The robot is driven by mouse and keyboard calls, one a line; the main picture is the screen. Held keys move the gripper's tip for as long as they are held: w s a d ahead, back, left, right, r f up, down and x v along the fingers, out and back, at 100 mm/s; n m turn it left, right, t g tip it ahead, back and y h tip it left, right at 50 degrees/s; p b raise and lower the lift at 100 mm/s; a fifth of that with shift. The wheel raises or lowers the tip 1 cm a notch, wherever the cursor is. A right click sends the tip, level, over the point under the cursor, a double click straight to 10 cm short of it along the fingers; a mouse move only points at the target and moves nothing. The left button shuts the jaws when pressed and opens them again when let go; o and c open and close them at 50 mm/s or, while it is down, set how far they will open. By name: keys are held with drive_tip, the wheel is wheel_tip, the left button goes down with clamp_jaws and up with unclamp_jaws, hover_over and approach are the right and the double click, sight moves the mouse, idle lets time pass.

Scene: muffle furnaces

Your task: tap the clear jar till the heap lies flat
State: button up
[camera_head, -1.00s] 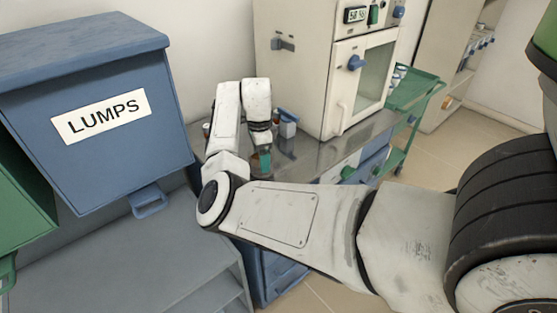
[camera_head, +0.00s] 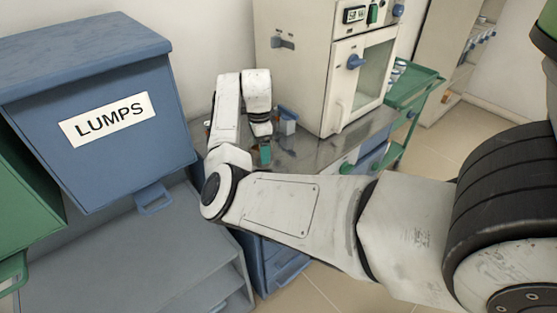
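My arm reaches over the grey metal bench (camera_head: 330,148), and its wrist bends down to my gripper (camera_head: 262,138). The gripper is small and dark, partly hidden by the wrist, and its fingers cannot be made out. A small teal item (camera_head: 265,154) shows at or just below the gripper; I cannot tell whether it is held or stands on the bench. A small pale container with a blue top (camera_head: 287,122) stands just right of the gripper. I cannot make out a clear jar or a heap for certain.
A cream furnace (camera_head: 306,60) with a windowed door stands right of the gripper. A blue bin marked LUMPS (camera_head: 105,160) is at the left, beside a green bin (camera_head: 25,205). A green trolley (camera_head: 412,85) stands beyond the bench. Bare bench lies before the furnace.

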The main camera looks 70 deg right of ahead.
wheel_tip(320, 180, down, 4)
drive_tip(key=shift+b, duration=0.85)
drive_tip(key=shift+r+p, duration=0.4)
drive_tip(key=shift+r, duration=0.1)
drive_tip(key=shift+c, duration=0.5)
drive_tip(key=o, duration=1)
drive_tip(key=shift+o, duration=0.2)
wheel_tip(320, 180, up, 11)
drive_tip(key=shift+b, duration=0.35)
drive_tip(key=shift+f, duration=0.1)
